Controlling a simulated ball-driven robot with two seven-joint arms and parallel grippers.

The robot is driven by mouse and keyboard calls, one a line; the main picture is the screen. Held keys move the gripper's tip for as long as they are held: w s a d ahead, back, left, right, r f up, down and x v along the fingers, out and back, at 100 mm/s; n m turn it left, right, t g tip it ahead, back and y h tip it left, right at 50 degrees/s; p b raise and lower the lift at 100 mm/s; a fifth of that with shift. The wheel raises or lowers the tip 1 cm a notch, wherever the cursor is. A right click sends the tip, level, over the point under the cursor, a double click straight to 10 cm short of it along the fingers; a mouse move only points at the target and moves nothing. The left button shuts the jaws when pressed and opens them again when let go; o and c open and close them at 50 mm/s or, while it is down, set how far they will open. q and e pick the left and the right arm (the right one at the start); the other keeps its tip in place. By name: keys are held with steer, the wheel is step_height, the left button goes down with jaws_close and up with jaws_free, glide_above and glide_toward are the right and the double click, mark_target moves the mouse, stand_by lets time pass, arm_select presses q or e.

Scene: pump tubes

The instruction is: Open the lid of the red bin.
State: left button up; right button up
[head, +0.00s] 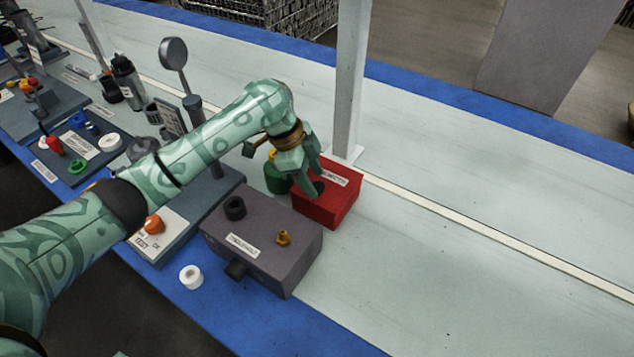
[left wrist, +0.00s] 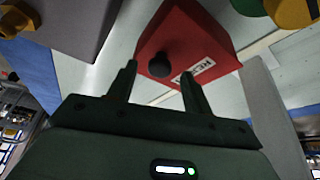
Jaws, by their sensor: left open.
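The red bin (head: 328,206) stands on the bench just right of and behind the grey box. Its lid looks closed, with a dark round knob (head: 318,187) and a white label on top. My left gripper (head: 305,185) is open above the bin, its fingers pointing down at the knob. In the left wrist view, the red bin (left wrist: 186,30) lies beyond the open fingers (left wrist: 158,80), and the black knob (left wrist: 159,65) shows between them, slightly past the tips. The fingers look apart from the knob. My right gripper is not in view.
A grey box (head: 260,240) with a black cap and brass fitting stands close in front of the bin. A green container (head: 277,180) is at the bin's left. A white post (head: 350,80) rises behind it. Bench space to the right (head: 450,270) is clear.

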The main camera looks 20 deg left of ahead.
arm_select(q)
steer(key=shift+d+f, duration=0.25)
steer(key=shift+f, duration=0.3)
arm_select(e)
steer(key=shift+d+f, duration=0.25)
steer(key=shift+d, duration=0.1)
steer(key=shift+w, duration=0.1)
